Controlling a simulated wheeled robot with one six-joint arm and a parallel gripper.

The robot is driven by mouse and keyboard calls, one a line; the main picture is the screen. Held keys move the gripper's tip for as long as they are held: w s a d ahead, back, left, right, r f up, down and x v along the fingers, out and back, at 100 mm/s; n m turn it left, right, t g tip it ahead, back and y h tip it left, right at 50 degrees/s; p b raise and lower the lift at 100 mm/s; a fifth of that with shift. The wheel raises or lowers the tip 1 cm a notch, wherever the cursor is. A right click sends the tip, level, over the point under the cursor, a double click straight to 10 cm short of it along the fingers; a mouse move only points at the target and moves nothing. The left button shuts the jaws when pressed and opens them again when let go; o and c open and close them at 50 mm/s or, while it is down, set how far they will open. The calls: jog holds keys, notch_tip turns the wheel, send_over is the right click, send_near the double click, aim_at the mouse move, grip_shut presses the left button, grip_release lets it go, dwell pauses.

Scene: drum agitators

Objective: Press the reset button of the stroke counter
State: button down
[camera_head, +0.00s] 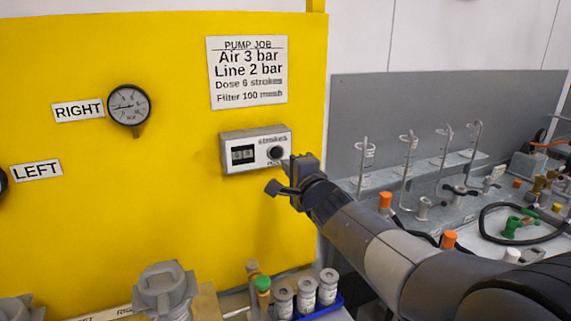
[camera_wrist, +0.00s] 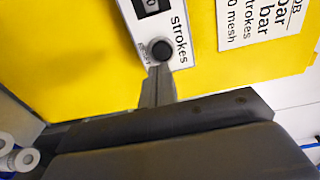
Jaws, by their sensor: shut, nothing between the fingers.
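The stroke counter (camera_head: 256,149) is a grey-white box on the yellow panel, with a dark digit window at its left and the word "strokes" on its face. Its round black reset button (camera_head: 275,153) is at the right of the face. In the wrist view the counter (camera_wrist: 170,25) shows at the top, with the black button (camera_wrist: 160,50) just beyond my fingertips. My gripper (camera_head: 283,175) is shut and empty, close to the counter's lower right. In the wrist view my gripper (camera_wrist: 159,70) points at the button; I cannot tell whether it touches.
A "PUMP JOB" sign (camera_head: 247,72) is above the counter. A gauge (camera_head: 129,106) sticks out at the left. Below are a grey fitting (camera_head: 165,290) and several small jars in a blue tray (camera_head: 322,309). Wire hooks and hoses fill the right bench.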

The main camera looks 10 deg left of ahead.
jog(key=v, duration=0.7)
jog(key=shift+w, duration=0.2)
